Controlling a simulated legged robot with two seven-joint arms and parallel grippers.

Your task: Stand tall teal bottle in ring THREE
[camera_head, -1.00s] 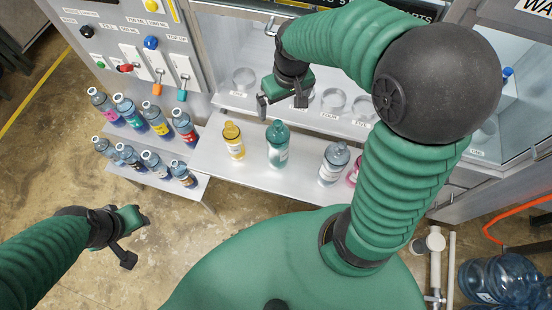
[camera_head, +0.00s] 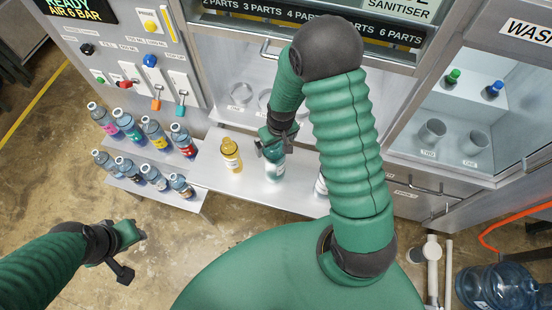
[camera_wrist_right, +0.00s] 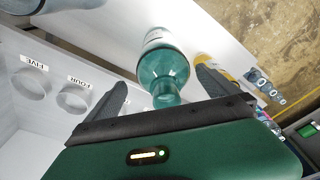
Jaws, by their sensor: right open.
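The tall teal bottle (camera_head: 274,166) stands upright on the grey shelf, partly covered by my right gripper (camera_head: 272,146). In the right wrist view the bottle (camera_wrist_right: 163,68) has its neck and cap between the two spread fingers of my right gripper (camera_wrist_right: 160,90). The fingers are open, with gaps beside the neck. Rings labelled FOUR (camera_wrist_right: 73,98) and FIVE (camera_wrist_right: 32,82) show on the white ledge. Ring THREE cannot be made out; a finger covers the spot beside FOUR. My left gripper (camera_head: 130,252) hangs empty over the floor, its fingers apart.
Another bottle (camera_head: 320,184) is mostly hidden behind my right arm. Several coloured bottles stand on the stepped rack (camera_head: 150,185) at left. The cabinet opening with rings is behind the shelf (camera_head: 225,183).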

